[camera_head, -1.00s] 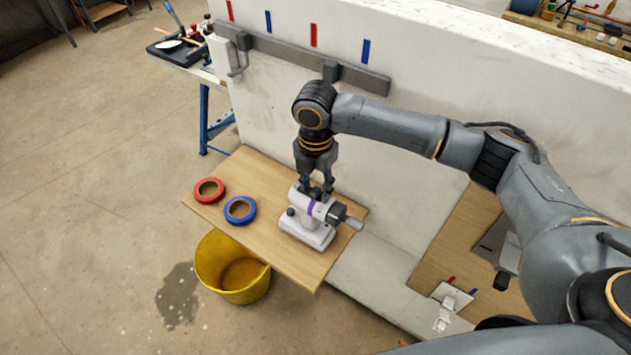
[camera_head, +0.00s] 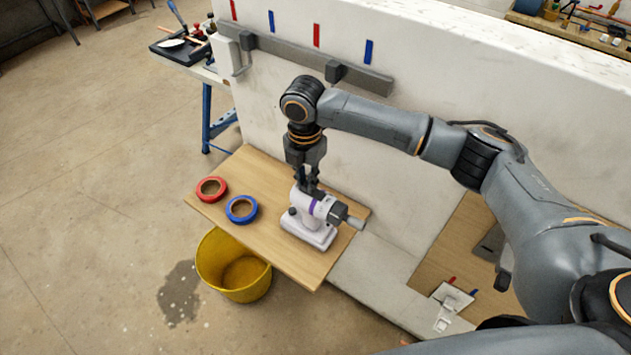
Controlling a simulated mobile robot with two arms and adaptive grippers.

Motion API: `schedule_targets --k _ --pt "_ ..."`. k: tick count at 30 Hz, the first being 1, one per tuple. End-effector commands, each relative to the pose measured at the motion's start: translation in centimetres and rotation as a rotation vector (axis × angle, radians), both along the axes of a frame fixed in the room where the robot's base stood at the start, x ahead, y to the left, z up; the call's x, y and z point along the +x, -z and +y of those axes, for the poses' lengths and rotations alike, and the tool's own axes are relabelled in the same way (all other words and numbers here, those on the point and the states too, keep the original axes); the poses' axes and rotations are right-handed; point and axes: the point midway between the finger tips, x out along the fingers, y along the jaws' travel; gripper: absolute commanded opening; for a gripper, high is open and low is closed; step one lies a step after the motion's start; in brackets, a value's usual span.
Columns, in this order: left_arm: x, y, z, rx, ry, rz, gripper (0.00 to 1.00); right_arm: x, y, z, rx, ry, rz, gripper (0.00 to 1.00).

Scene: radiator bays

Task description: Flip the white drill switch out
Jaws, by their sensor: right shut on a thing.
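The white drill (camera_head: 316,235) stands upright on a wooden board, with a purple band around its body and a grey chuck pointing right. A small dark knob (camera_head: 292,211) shows on its left side. My right gripper (camera_head: 312,189) comes down from above and is shut on the top rear of the drill. The fingers hide part of that area, and I cannot make out the switch or exactly which part is held. My left gripper is not in view.
A red tape roll (camera_head: 211,189) and a blue tape roll (camera_head: 242,209) lie left of the drill on the board (camera_head: 270,252). A yellow bucket (camera_head: 232,275) stands below its front edge. A white wall (camera_head: 420,120) rises close behind.

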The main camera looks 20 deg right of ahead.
Motion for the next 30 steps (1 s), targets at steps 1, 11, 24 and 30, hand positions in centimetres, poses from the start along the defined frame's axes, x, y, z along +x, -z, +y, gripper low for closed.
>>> schedule_targets --k 1,11,24,30 --pt "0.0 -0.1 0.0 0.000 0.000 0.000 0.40 0.3 -0.1 0.2 0.003 0.000 -0.004 0.00" --pt "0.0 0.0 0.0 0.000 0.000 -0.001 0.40 0.3 0.0 0.2 0.003 0.000 -0.004 0.30" --pt "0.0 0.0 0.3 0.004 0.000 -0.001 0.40 0.3 -0.6 0.2 0.003 0.000 -0.004 0.40" --pt "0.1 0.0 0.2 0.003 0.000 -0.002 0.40 0.4 -4.1 0.2 0.004 0.000 -0.007 0.40"
